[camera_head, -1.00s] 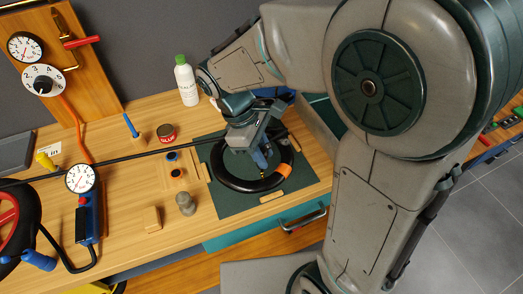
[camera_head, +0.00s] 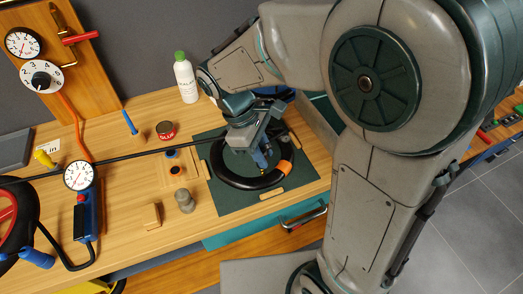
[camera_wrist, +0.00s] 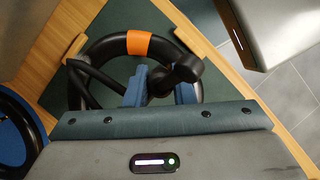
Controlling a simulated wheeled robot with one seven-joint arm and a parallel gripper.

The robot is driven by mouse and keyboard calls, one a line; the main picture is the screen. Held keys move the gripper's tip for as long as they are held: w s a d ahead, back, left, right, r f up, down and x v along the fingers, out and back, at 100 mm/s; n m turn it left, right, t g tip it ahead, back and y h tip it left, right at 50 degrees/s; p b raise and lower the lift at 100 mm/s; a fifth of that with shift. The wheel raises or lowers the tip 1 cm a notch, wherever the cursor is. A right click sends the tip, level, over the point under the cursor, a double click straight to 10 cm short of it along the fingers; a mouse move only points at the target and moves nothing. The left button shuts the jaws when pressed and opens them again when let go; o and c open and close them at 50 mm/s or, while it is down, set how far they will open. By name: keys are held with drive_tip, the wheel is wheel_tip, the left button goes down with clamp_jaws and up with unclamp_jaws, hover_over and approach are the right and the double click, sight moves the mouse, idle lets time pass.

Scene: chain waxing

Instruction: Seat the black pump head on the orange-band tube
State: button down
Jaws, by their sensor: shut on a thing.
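The black tube (camera_head: 226,180) lies as a ring on a dark green mat (camera_head: 225,207). Its orange band (camera_head: 284,167) is at the right front in the head view, and shows at the top of the ring in the wrist view (camera_wrist: 126,43). My gripper (camera_head: 264,161) is over the inside of the ring, near the band. In the wrist view my blue fingers (camera_wrist: 160,92) are shut on the black pump head (camera_wrist: 183,67), which has a black hose (camera_wrist: 97,72). The pump head appears beside the tube's inner edge. The valve is not clearly visible, and I cannot tell whether they touch.
Wooden blocks (camera_head: 272,194) edge the mat. The pump's gauge (camera_head: 79,175) and the long hose (camera_head: 120,158) are further left.

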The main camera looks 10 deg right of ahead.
drive_tip(key=c, duration=1.1)
unclamp_jaws()
drive_tip(key=shift+c, duration=0.2)
drive_tip(key=shift+r, duration=0.1)
drive_tip(key=v, duration=1.3)
drive_tip(key=shift+r, duration=0.35)
drive_tip(key=shift+a, duration=0.15)
